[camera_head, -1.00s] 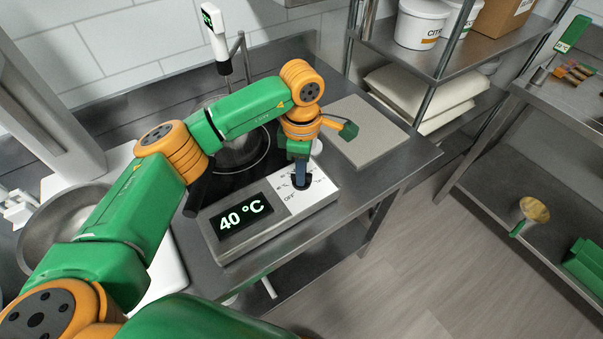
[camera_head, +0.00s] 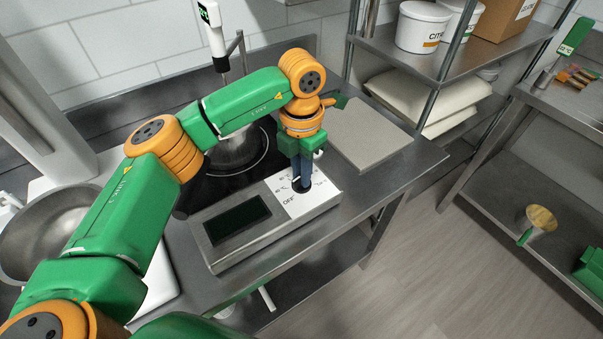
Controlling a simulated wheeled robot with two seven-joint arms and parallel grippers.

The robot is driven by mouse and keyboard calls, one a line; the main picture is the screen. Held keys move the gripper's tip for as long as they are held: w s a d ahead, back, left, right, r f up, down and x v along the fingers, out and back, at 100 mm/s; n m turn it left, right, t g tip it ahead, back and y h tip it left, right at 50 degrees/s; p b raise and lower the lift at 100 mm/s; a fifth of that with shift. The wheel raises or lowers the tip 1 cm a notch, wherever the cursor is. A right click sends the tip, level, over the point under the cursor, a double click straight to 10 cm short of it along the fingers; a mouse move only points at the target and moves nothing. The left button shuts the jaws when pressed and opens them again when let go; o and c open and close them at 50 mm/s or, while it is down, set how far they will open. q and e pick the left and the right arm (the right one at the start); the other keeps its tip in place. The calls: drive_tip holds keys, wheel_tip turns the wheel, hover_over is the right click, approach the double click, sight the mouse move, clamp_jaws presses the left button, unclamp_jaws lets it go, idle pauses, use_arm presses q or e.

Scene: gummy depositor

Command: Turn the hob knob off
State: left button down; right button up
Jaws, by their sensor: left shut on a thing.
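The hob's control box (camera_head: 275,242) stands at the front of the steel counter. Its display (camera_head: 237,220) is dark and shows no number. The black hob knob (camera_head: 301,187) sits on the white dial plate (camera_head: 313,201), which has an OFF mark at its lower left. My left gripper (camera_head: 302,180) points down from above and is shut on the knob, hiding much of it. The black hob top (camera_head: 215,190) lies behind the box, with a pot (camera_head: 236,152) on it, partly hidden by my left arm. My right gripper is not in view.
A grey board (camera_head: 370,138) lies on the counter right of the hob. A steel bowl (camera_head: 30,235) stands at the left. A thermometer-like probe (camera_head: 213,30) rises behind the pot. Shelves with tubs (camera_head: 424,27) stand at the back right. Open floor lies at the lower right.

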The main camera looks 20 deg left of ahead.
use_arm(q)
drive_tip(key=shift+n, duration=1.1)
drive_tip(key=shift+n+b, duration=0.3)
drive_tip(key=c, duration=0.9)
unclamp_jaws()
drive_tip(key=shift+o, duration=0.2)
drive_tip(key=shift+r, duration=0.35)
wheel_tip(320, 180, up, 6)
drive_tip(key=shift+r+b, duration=0.1)
drive_tip(key=shift+b, duration=0.5)
drive_tip(key=shift+r, duration=0.15)
